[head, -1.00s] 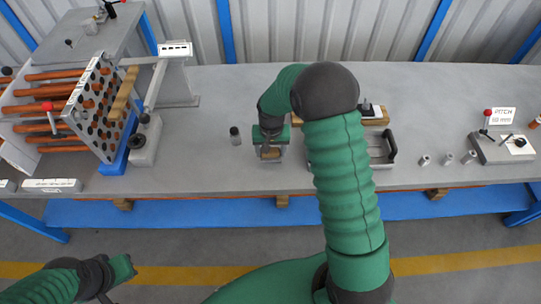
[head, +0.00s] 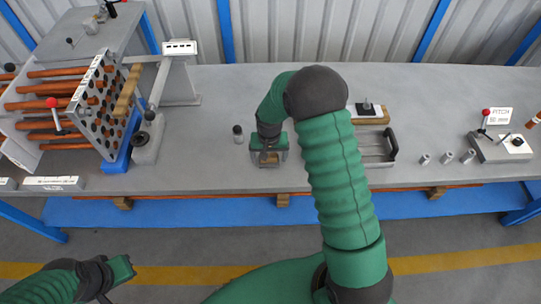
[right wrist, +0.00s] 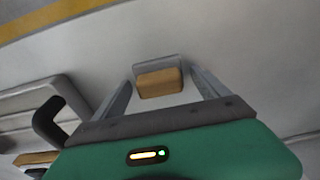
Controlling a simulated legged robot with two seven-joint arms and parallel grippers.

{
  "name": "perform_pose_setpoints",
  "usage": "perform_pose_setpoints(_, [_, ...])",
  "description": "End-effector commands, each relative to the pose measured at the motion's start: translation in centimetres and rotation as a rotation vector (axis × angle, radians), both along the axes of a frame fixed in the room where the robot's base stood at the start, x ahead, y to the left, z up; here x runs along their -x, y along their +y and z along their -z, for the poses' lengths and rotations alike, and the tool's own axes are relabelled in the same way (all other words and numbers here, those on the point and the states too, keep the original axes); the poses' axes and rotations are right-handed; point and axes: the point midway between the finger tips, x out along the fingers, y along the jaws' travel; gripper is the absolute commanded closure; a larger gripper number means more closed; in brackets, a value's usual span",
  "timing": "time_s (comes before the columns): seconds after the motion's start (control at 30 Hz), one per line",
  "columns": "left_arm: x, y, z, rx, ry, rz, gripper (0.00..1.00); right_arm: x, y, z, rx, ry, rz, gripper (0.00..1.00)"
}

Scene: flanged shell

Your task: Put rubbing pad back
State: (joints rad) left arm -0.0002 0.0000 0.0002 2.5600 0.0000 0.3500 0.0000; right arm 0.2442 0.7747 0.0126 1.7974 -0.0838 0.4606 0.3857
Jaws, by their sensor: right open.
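The rubbing pad (head: 268,159), a small wooden block with a grey layer along one side, shows at the middle of the bench near its front edge. It also shows in the right wrist view (right wrist: 160,83). My right gripper (head: 269,162) is open above it. In the right wrist view the two fingers of the right gripper (right wrist: 162,78) stand either side of the block, with a gap on each side. Whether the pad rests flat on the bench is hard to tell. My left gripper (head: 121,270) is at the lower left, away from the bench; its fingers are not clear.
A grey tray with a black handle (head: 391,147) lies right of the pad, partly behind my arm. A wooden board (head: 373,119) lies behind it. A small dark-topped cylinder (head: 238,134) stands to the left. The tube-filled shell (head: 110,110) is farther left; small cylinders (head: 447,157) stand right.

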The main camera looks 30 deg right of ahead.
Motion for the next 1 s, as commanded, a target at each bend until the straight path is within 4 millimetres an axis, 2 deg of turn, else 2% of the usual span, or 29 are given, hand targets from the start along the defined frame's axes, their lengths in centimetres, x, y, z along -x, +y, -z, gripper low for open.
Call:
perform_pose_setpoints(0.17, [0.0, 0.0, -0.2, 0.0, 0.0, -0.001, 1.0, 0.0, -0.2, -0.9, -0.002, -0.002, 0.001, 0.15])
perform_pose_setpoints(0.27, [0.0, 0.0, -0.4, 0.0, 0.0, -0.001, 1.0, 0.2, -0.2, -2.9, -0.002, -0.004, 0.001, 0.15])
perform_pose_setpoints(0.5, [0.0, 0.0, -0.8, 0.0, 0.0, 0.0, 1.0, 0.8, 0.2, -9.2, -0.002, -0.005, 0.001, 0.15])
perform_pose_setpoints(0.6, [0.0, 0.0, -0.9, 0.0, 0.0, 0.0, 1.0, 1.0, 0.3, -10.9, -0.002, -0.002, 0.001, 0.15])
perform_pose_setpoints(0.73, [0.0, 0.0, -1.0, 0.0, 0.0, 0.0, 1.0, 1.4, 0.9, -12.2, -0.001, -0.003, -0.013, 0.15])
perform_pose_setpoints(0.77, [0.0, 0.0, -1.0, 0.0, 0.0, 0.0, 1.0, 1.8, 1.4, -12.4, -0.001, -0.007, -0.033, 0.15])
perform_pose_setpoints(0.87, [0.0, 0.0, -1.0, 0.0, 0.0, 0.0, 1.0, 5.0, 4.6, -13.2, 0.006, -0.032, -0.165, 0.15])
perform_pose_setpoints(1.0, [0.0, 0.0, -1.0, 0.0, 0.0, 0.0, 1.0, 11.6, 9.4, -13.6, 0.024, -0.086, -0.402, 0.15])
